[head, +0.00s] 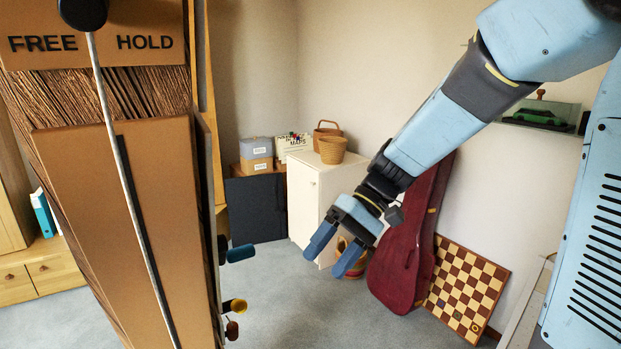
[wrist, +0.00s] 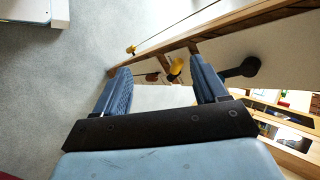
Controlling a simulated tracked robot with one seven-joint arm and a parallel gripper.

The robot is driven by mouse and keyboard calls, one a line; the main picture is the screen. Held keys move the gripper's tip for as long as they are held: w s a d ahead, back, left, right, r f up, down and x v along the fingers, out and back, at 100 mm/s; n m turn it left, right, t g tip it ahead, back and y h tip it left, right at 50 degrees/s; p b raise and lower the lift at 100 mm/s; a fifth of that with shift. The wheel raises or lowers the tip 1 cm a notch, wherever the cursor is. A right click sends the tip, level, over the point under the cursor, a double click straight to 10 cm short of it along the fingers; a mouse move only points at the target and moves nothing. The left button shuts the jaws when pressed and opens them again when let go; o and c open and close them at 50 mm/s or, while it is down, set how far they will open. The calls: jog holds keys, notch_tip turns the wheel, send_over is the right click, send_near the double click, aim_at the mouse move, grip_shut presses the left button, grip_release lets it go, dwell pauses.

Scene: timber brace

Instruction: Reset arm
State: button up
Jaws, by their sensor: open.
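My arm comes in from the upper right in the head view. My gripper (head: 337,250) hangs in mid-air near the middle, its two blue fingers apart and empty. In the wrist view my gripper (wrist: 160,88) is also open, with nothing between the fingertips. The timber brace structure (head: 120,190) stands at the left, with a panel lettered FREE and HOLD (head: 90,43). A pale rod with a black knob (head: 83,12) runs down its front. Blue, yellow and brown knobs (head: 236,305) stick out of its right side. A yellow knob (wrist: 176,68) shows beyond the fingers in the wrist view.
A white cabinet (head: 304,205) with baskets on top stands behind my gripper. A dark red instrument case (head: 408,235) and a chessboard (head: 467,288) lean on the right wall. Boxes (head: 256,154) sit at the back. Grey carpet (head: 290,310) between them is clear.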

jog(key=s+d+r+m+t+h, duration=0.1)
jog(key=s+d+r+t+h, duration=0.1)
jog(key=d, duration=0.4)
jog(key=s+d+r+m+t+h, duration=0.2)
jog(key=d+r+t+h, duration=0.1)
jog(key=d+t, duration=0.2)
jog(key=s+d+r+m+t+h, duration=0.1)
jog(key=s+d+r+t+h, duration=0.1)
jog(key=d, duration=0.7)
jog(key=shift+s+r+m+t+h, duration=0.3)
jog(key=shift+s+m+t+h, duration=0.1)
jog(key=shift+s+t, duration=0.25)
jog(key=shift+w, duration=0.1)
